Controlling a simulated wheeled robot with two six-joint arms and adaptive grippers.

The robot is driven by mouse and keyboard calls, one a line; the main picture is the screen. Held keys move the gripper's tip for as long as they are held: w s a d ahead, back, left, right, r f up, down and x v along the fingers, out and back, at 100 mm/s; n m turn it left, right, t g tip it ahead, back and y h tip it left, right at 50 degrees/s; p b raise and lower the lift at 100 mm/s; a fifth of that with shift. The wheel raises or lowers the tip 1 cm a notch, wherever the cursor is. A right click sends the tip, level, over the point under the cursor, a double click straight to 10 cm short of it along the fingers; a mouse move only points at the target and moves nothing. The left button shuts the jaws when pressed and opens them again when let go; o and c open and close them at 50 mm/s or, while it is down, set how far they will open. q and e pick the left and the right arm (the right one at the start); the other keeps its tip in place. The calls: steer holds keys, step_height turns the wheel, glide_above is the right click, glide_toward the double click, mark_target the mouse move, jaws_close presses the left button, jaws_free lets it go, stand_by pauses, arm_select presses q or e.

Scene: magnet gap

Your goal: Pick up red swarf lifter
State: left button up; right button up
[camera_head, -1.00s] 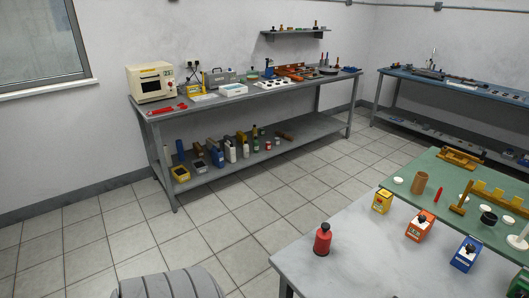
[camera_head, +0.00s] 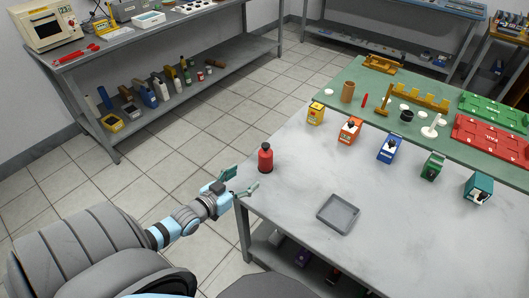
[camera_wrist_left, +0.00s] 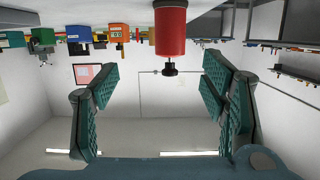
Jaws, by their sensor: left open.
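The red swarf lifter (camera_head: 265,159) is a red cylinder with a dark knob on top. It stands upright near the left corner of the light grey table (camera_head: 330,270). My left gripper (camera_head: 240,183) is open and empty, just left of and nearer than the lifter, by the table's edge. In the left wrist view, which appears upside down, the lifter (camera_wrist_left: 170,30) is ahead and between the open fingers of the gripper (camera_wrist_left: 160,85), not touching them. My right gripper is not in view.
A grey tray (camera_head: 338,213) lies on the table to the right. Several coloured boxes, such as an orange one (camera_head: 350,130), stand along the green mat (camera_head: 400,75). The table between the lifter and the tray is clear.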

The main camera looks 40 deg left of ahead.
mark_target(261, 158)
arm_select(q)
steer(key=shift+t, duration=0.3)
steer(key=w+b, duration=0.3)
steer(key=w+f+b, duration=0.1)
steer(key=w+b, duration=0.2)
steer(key=w+a+b, duration=0.1)
steer(key=w+b, duration=0.2)
steer(key=shift+w+f+b, duration=0.1)
steer(key=shift+f+b, duration=0.1)
steer(key=shift+b, duration=0.15)
steer(key=w+b, duration=0.3)
steer(key=w+a+f+b, duration=0.1)
steer(key=w+b, duration=0.1)
steer(key=shift+w+r, duration=0.15)
steer(key=shift+r, duration=0.05)
steer(key=shift+c, duration=0.9)
steer(key=c, duration=1.3)
